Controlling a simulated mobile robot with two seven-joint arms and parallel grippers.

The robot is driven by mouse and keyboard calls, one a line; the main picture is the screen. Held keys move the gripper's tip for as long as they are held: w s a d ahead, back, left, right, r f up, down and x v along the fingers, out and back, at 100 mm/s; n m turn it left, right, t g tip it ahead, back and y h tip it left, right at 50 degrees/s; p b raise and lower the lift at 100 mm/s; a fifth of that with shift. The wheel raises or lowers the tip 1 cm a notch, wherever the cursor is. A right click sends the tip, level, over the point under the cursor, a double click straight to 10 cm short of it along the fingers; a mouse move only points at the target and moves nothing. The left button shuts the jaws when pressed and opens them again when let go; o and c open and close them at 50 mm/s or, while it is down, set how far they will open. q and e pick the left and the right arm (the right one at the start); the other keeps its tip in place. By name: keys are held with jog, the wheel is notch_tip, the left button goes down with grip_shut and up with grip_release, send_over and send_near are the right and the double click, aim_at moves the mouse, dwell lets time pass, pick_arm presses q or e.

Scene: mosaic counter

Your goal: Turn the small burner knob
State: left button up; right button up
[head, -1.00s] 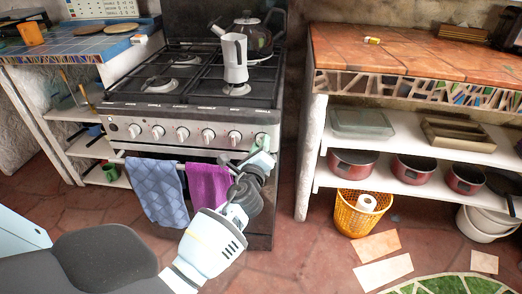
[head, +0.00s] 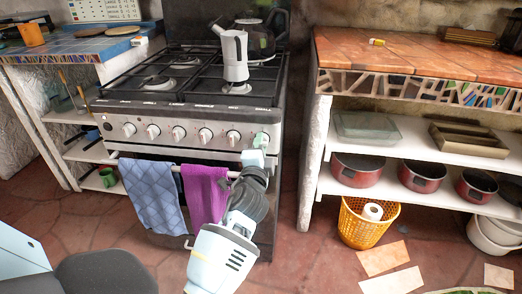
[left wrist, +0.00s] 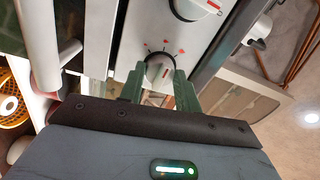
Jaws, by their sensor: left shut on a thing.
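The gas stove (head: 190,105) has a row of round white knobs along its front panel. Red marks show on the panel around the knob. A neighbouring knob (left wrist: 193,6) shows at the top of that view. My right gripper is not in view.
A blue towel (head: 154,195) and a purple towel (head: 205,192) hang on the oven handle beside my left arm. A moka pot (head: 234,57) and a kettle (head: 262,38) stand on the cooktop. An orange basket (head: 366,222) is on the floor to the right.

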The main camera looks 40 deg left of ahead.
pick_arm(q)
jog(key=shift+n+b, duration=0.35)
jog(key=shift+n, duration=0.85)
jog(key=o, duration=1)
jog(key=shift+p+v, duration=0.35)
jog(key=shift+v, duration=3.55)
jog(key=shift+d, duration=0.1)
grip_shut()
